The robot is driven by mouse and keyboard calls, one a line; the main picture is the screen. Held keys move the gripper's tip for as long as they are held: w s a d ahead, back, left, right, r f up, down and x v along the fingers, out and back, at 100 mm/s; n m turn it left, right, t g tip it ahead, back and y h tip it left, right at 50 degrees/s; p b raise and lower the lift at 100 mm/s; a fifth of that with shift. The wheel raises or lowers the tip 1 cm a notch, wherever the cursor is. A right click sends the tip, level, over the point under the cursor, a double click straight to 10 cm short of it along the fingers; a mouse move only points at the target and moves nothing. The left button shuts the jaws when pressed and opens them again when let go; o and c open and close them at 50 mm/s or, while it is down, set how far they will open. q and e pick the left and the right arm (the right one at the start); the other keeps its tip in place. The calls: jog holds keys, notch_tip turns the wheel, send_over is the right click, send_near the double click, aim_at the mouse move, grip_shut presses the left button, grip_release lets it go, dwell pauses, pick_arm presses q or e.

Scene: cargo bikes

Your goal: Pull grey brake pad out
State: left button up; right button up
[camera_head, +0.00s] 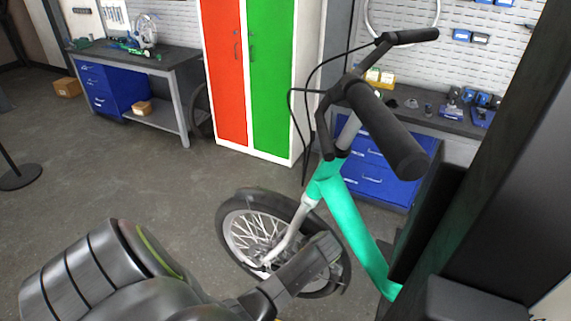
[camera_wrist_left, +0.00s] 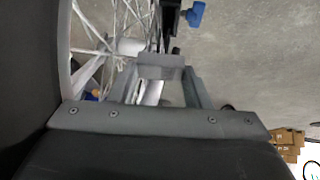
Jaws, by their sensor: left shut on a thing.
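A bicycle with a teal frame (camera_head: 345,225) stands in front of me. Its front wheel (camera_head: 240,222) has silver spokes, which also show in the left wrist view (camera_wrist_left: 92,35). My left gripper (camera_head: 322,248) reaches across the wheel from the lower left. In the left wrist view its jaws (camera_wrist_left: 160,82) are shut on a small grey block, the grey brake pad (camera_wrist_left: 160,66), beside the spokes. The pad's far side and its seat are hard to make out. A small blue part (camera_wrist_left: 195,13) is just beyond the jaws. My right gripper is not in view.
The handlebar with black grips (camera_head: 385,130) and loose cables rises above the wheel. A red and green cabinet (camera_head: 270,80) and a workbench with blue drawers (camera_head: 110,85) stand behind. The grey floor (camera_head: 130,170) left of the wheel is clear.

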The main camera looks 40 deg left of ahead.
pick_arm(q)
jog(key=shift+w+r+p, duration=0.1)
jog(key=shift+r+p, duration=0.2)
jog(key=shift+r, duration=1)
jog(key=shift+s+d+f, duration=0.1)
jog(key=shift+s+d, duration=0.1)
jog(key=shift+s, duration=0.35)
jog(key=shift+s+d+f, duration=0.1)
jog(key=shift+s+d, duration=0.1)
jog(key=shift+s, duration=0.3)
jog(key=s+d, duration=0.2)
jog(key=s, duration=0.7)
jog(key=shift+s+d, duration=0.25)
jog(key=shift+d, duration=0.15)
